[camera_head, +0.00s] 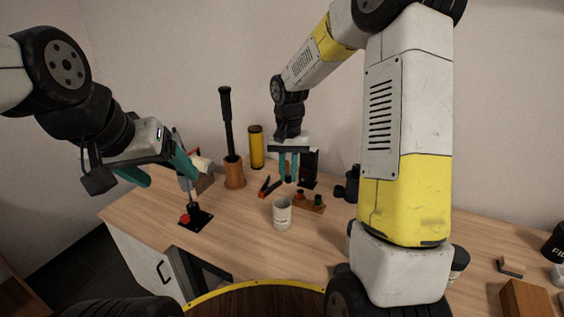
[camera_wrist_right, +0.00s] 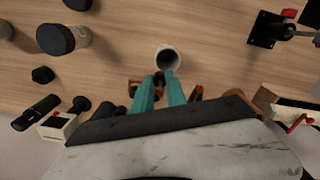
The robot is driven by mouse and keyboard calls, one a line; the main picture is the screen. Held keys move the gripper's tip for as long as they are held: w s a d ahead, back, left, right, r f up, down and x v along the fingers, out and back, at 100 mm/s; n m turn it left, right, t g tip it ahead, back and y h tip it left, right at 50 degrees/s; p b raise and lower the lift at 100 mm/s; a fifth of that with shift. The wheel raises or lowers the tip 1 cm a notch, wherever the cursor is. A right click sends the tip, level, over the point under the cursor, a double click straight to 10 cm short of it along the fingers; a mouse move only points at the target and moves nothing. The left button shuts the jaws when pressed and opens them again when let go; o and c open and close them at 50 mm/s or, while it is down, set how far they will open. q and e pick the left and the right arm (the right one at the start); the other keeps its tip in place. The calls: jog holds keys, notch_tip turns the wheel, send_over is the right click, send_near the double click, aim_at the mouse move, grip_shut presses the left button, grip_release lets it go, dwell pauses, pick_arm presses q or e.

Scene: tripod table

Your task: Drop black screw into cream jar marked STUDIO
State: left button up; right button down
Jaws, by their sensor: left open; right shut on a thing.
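The cream jar (camera_head: 282,216) stands upright and open on the table, with dark marking on its front too small to read. It also shows in the right wrist view (camera_wrist_right: 168,58), just beyond my fingertips. My right gripper (camera_head: 288,180) is behind the jar in the head view, above the table, its teal fingers pointing down. It is shut on a small dark piece, seemingly the black screw (camera_wrist_right: 158,78), largely hidden between the fingertips. My left gripper (camera_head: 162,174) is open and empty at the left, above the table's left end.
A wooden block with coloured pegs (camera_head: 310,202) sits right behind the jar. Red-handled pliers (camera_head: 270,186), a wooden holder with a black-handled tool (camera_head: 234,174) and a yellow cylinder (camera_head: 256,147) stand farther back. A black-based stand (camera_head: 195,220) is at left.

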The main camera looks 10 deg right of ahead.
aim_at(288, 176)
jog(key=shift+f, duration=1.85)
jog(key=c, duration=1.3)
grip_release()
jog(key=shift+r, duration=3.95)
